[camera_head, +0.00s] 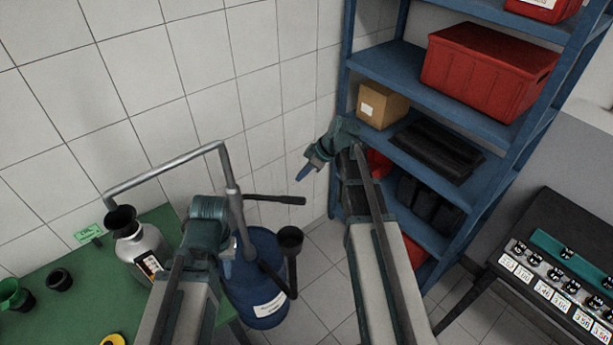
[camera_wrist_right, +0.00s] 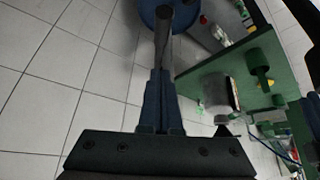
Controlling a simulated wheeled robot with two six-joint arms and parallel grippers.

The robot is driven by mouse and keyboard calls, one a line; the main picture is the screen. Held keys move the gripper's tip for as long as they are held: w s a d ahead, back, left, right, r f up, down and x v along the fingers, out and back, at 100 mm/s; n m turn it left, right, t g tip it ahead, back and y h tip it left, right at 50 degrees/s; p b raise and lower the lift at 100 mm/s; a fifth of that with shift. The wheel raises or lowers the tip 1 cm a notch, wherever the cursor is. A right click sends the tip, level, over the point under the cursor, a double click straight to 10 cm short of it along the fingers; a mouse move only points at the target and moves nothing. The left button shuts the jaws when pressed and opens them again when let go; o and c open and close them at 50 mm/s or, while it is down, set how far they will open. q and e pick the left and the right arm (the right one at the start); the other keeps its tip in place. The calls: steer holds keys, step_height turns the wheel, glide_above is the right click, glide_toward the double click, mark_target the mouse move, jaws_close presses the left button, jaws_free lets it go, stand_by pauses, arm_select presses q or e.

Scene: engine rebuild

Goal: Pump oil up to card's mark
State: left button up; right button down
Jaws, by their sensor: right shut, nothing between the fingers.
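A blue drum (camera_head: 262,308) stands on the floor by the green table, with a grey metal pump (camera_head: 236,205) rising from it. The pump's pipe (camera_head: 165,165) arches left to above a grey can (camera_head: 145,250) with a black funnel (camera_head: 121,221) in its top. A small green card (camera_head: 88,234) stands behind the can; its mark is unreadable. The black pump lever (camera_head: 275,199) points right, roughly level. My right gripper (camera_head: 300,176) is shut and empty just above the lever's end; its fingers (camera_wrist_right: 160,125) also show in the wrist view. My left gripper (camera_head: 228,264) is beside the pump, its fingers unclear.
The green table (camera_head: 40,280) holds a green funnel (camera_head: 14,293), a dark ring (camera_head: 60,280) and a yellow item (camera_head: 113,340). A black cup-like part (camera_head: 290,238) is beside the drum. A blue shelf (camera_head: 420,90) and a black bench (camera_head: 555,225) are on the right.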

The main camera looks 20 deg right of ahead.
steer(key=b, duration=0.5)
glide_above(291, 197)
steer(key=f, duration=0.3)
steer(key=d+f, duration=0.1)
steer(key=f, duration=0.1)
steer(key=shift+s+f, duration=0.35)
steer(key=shift+s+d+f+b, duration=0.1)
steer(key=shift+f+b, duration=0.4)
steer(key=shift+f, duration=0.05)
steer(key=shift+s+d+f+b, duration=0.1)
steer(key=shift+f+b, duration=0.35)
steer(key=shift+f, duration=0.1)
steer(key=shift+s+d+f+b, duration=0.15)
steer(key=shift+f+b, duration=0.4)
steer(key=shift+r, duration=0.1)
